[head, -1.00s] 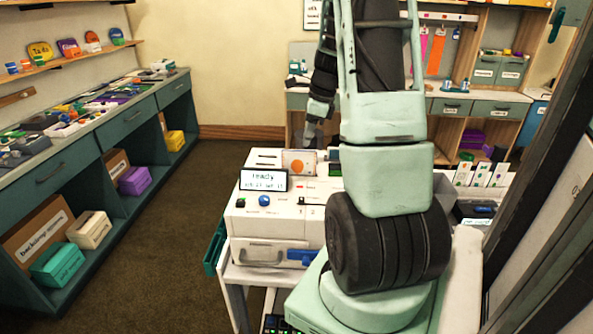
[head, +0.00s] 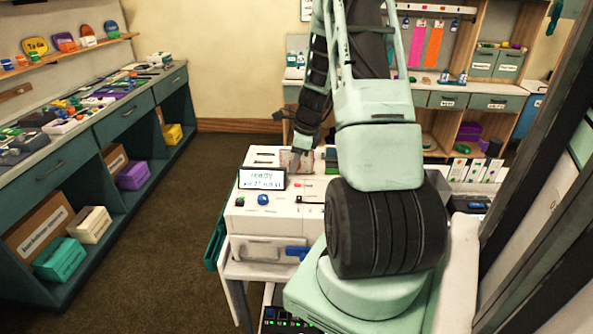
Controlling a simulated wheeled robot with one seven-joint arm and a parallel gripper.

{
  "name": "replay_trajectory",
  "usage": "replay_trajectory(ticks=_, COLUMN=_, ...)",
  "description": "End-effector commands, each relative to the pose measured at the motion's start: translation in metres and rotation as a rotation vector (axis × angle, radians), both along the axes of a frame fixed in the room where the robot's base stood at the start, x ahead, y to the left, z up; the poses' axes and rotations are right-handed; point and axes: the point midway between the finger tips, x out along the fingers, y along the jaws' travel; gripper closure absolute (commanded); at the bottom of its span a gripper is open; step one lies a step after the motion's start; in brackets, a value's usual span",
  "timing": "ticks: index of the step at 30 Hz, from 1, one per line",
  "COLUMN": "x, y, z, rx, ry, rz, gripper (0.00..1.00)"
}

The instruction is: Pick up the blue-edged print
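A small print (head: 285,160) with a whitish face stands at the back of the white printer (head: 262,222). My arm end covers most of it, and I cannot make out a blue edge. My gripper (head: 299,164) points down at the print, in front of it or touching it; I cannot tell which. The fingers are too small and dark to show whether they are open or shut.
The printer has a small screen (head: 262,179) and buttons, and sits on a white cart. Several cards stand in a rack (head: 476,169) at right. A long green counter (head: 75,150) with cluttered goods runs along the left. The brown floor (head: 190,215) between is clear.

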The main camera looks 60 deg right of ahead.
Motion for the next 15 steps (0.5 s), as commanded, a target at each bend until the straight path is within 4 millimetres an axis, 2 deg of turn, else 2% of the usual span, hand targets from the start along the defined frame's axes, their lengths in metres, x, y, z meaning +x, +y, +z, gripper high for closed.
replay_trajectory(ticks=15, x=0.0002, y=0.0, z=-0.0039, rx=0.0, ry=0.0, rz=0.0, gripper=0.71)
